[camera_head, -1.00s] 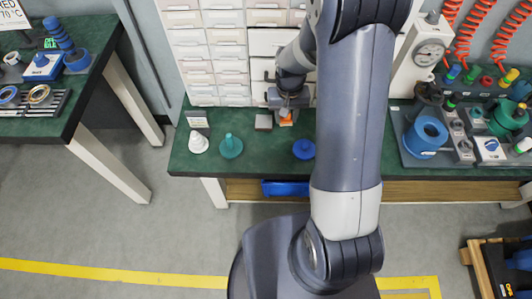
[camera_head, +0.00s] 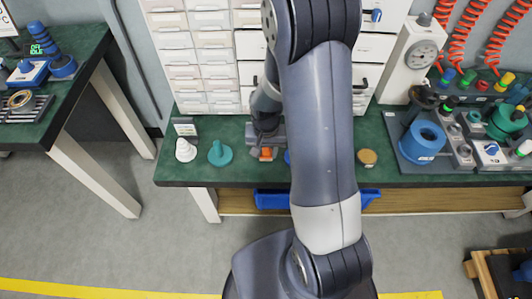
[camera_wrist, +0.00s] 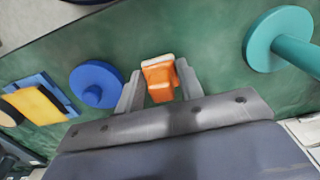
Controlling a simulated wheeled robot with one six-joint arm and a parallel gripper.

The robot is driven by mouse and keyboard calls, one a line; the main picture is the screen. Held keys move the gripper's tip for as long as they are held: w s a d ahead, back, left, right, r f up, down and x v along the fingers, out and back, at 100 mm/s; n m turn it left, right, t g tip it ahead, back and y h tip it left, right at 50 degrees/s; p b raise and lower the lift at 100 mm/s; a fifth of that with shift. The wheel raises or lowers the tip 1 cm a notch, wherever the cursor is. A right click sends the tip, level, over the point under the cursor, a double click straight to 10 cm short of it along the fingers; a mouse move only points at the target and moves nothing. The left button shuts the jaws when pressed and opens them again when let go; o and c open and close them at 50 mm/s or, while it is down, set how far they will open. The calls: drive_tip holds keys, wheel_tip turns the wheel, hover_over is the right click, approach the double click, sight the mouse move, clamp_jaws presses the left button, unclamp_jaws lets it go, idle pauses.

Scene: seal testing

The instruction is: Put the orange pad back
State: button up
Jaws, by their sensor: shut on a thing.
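The orange pad (camera_wrist: 158,76) is a small block with paler edges, held between the two fingers of my gripper (camera_wrist: 160,85) in the wrist view. In the head view it shows as a small orange patch (camera_head: 266,154) under my gripper (camera_head: 265,143), over the green bench top (camera_head: 335,172). My gripper is shut on it. Whether the pad touches the bench cannot be told. The fingers hide the sides of the pad.
A teal disc with a handle (camera_wrist: 276,40) and a blue disc (camera_wrist: 97,83) stand on either side of the pad. A white cone (camera_head: 185,150) stands at left, a tan round piece (camera_head: 367,157) at right. Drawer units (camera_head: 205,60) stand behind.

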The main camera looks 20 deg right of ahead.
sight(266, 149)
drive_tip(key=shift+f, duration=0.5)
drive_tip(key=shift+f, duration=0.2)
drive_tip(key=o, duration=1)
drive_tip(key=shift+c, duration=0.2)
drive_tip(key=shift+r, duration=0.2)
wheel_tip(266, 149, up, 12)
drive_tip(key=p, duration=0.2)
